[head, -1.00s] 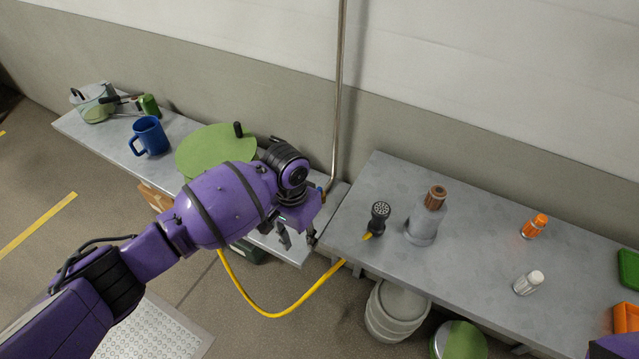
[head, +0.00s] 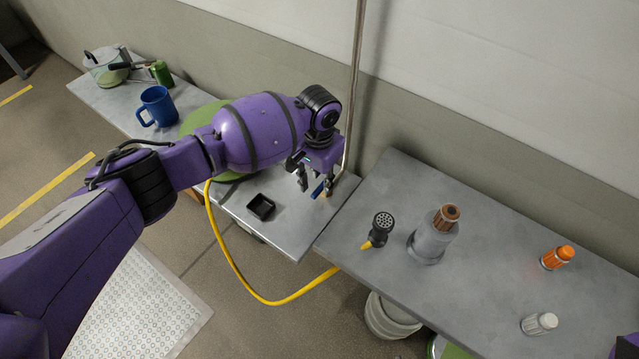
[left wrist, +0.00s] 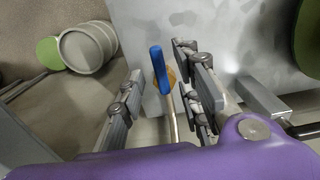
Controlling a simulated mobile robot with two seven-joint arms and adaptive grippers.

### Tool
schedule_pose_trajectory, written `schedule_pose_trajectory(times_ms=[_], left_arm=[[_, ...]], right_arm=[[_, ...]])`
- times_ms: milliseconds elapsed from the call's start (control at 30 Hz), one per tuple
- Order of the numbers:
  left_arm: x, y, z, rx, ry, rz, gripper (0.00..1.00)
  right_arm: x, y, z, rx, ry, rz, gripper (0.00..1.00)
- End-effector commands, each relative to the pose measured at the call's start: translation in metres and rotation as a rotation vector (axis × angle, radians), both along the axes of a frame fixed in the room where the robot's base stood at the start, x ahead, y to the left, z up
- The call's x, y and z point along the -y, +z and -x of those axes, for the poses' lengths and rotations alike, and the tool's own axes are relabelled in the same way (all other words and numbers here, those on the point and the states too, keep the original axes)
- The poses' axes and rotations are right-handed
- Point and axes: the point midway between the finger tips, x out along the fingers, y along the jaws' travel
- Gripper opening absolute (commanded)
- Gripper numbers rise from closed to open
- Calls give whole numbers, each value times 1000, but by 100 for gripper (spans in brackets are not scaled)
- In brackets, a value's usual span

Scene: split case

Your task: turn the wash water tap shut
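The tap's blue lever (head: 318,187) shows low on the metal pipe at the right end of the left bench. In the left wrist view the blue lever (left wrist: 160,70) stands lengthwise in front of a brass-coloured body (left wrist: 170,78). My left gripper (head: 315,184) is at the lever. Its fingers are apart, one on each side of the lever in the left wrist view (left wrist: 163,85), with gaps visible; I cannot tell how deep the lever sits between them. In the head view the fingers hide part of the tap. My right gripper is out of view.
The upright pipe (head: 355,90) rises close behind my left gripper. A yellow hose (head: 235,270) loops below the bench to a black spray head (head: 381,228). A small black box (head: 260,207) and a blue mug (head: 157,106) stand on the left bench.

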Motion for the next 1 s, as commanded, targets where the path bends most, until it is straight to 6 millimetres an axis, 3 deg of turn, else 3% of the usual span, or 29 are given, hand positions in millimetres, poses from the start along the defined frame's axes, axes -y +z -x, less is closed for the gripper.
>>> schedule_pose_trajectory(times_ms=[167,467,700,1000], left_arm=[[1,-17,0,0,-1,0,31],[0,-19,0,1,-1,1,31],[0,-18,0,0,-1,0,0],[0,-18,0,0,-11,0,0]], right_arm=[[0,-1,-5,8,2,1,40],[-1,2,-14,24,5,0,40],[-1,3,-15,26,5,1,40],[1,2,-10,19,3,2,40]])
